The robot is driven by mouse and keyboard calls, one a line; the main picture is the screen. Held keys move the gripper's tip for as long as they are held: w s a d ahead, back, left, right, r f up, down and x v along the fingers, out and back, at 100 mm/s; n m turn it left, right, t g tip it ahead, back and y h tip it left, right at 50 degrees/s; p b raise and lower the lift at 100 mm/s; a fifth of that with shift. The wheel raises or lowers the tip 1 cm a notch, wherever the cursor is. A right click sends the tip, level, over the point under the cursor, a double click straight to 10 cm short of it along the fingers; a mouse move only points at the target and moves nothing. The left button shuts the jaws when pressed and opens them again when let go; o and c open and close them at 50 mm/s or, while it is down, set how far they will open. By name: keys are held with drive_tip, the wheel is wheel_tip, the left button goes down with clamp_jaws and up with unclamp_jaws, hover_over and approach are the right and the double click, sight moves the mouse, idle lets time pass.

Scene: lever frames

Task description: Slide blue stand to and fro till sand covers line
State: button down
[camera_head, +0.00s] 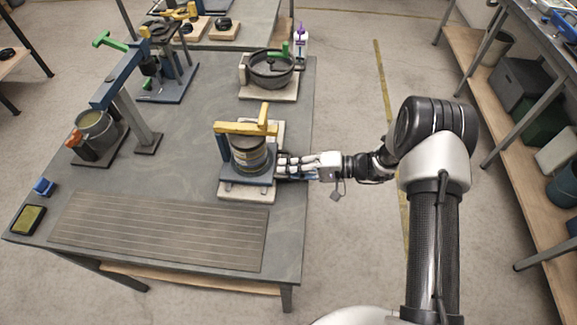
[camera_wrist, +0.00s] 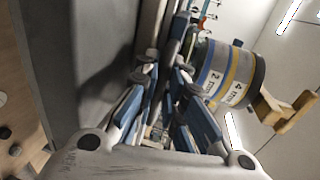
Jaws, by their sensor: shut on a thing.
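The blue stand (camera_head: 236,187) sits on a pale base board (camera_head: 247,197) near the right edge of the table. It carries a dark round sieve stack (camera_head: 249,156) with a yellow wooden bar (camera_head: 243,128) across its top. In the wrist view the sieve stack (camera_wrist: 228,76) shows bands marked 2 mm and 4 mm. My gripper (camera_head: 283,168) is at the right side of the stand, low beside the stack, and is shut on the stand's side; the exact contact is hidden. I cannot make out sand or a line below the stack.
A ribbed mat (camera_head: 158,231) lies at the table's front. A lever frame (camera_head: 135,95) and a bucket (camera_head: 95,131) stand left. A round pan (camera_head: 271,70) and a white bottle (camera_head: 301,46) are behind. Open floor (camera_head: 345,90) lies right of the table.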

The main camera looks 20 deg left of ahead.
drive_tip(key=c, duration=1.7)
unclamp_jaws()
drive_tip(key=shift+s+f, duration=0.15)
drive_tip(key=shift+s, duration=0.2)
drive_tip(key=shift+s+d, duration=0.1)
drive_tip(key=shift+s, duration=0.1)
drive_tip(key=shift+w, duration=0.2)
drive_tip(key=shift+w+d, duration=0.1)
drive_tip(key=shift+d, duration=0.05)
drive_tip(key=v, duration=1.1)
drive_tip(key=shift+d+r, duration=0.25)
